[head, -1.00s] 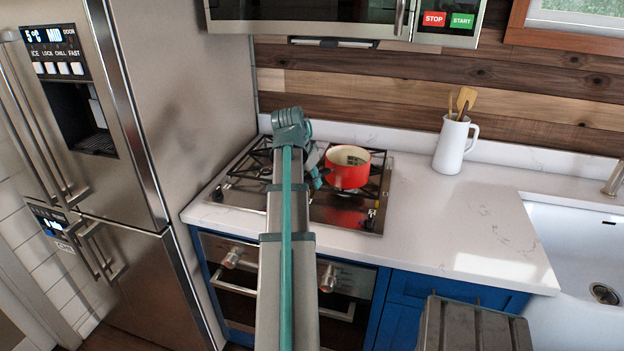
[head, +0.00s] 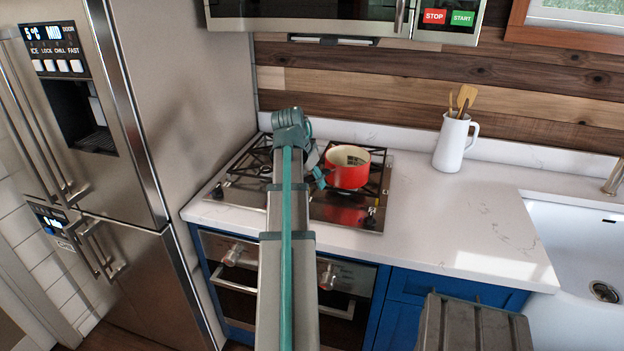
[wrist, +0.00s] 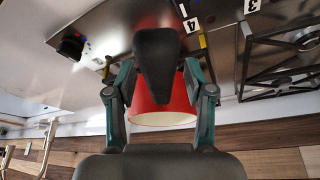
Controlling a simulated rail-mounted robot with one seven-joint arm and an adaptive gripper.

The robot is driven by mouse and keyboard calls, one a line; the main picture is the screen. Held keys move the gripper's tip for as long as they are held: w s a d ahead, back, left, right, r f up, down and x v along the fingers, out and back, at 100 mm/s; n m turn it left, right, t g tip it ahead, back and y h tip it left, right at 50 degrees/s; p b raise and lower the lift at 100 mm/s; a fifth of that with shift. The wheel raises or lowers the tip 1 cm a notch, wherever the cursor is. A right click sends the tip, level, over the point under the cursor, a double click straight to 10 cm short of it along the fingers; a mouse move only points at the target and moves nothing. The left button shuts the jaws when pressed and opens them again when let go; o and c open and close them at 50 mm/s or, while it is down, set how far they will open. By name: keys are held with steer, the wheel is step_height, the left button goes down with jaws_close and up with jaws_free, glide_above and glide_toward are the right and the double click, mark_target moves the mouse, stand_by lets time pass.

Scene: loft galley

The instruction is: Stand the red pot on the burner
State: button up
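The red pot (head: 347,175), with a cream inside, is upright over the right side of the gas cooktop (head: 358,221). Whether its base rests on the grate or hangs just above it I cannot tell. In the wrist view the pot (wrist: 146,106) shows upside down, with a dark handle (wrist: 157,62) pointing towards me. My gripper (head: 319,174) is at the pot's left side. In the wrist view the fingers of my gripper (wrist: 160,82) close in on both sides of the handle. The burner beneath the pot is mostly hidden.
A white jug (head: 452,144) with wooden utensils stands back right. The counter (head: 450,220) between cooktop and sink (head: 570,255) is clear. The fridge (head: 175,110) stands close on the left, and a microwave (head: 330,14) hangs above. Labels 3 and 4 mark the cooktop.

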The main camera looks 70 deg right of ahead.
steer(key=shift+a+r, duration=0.1)
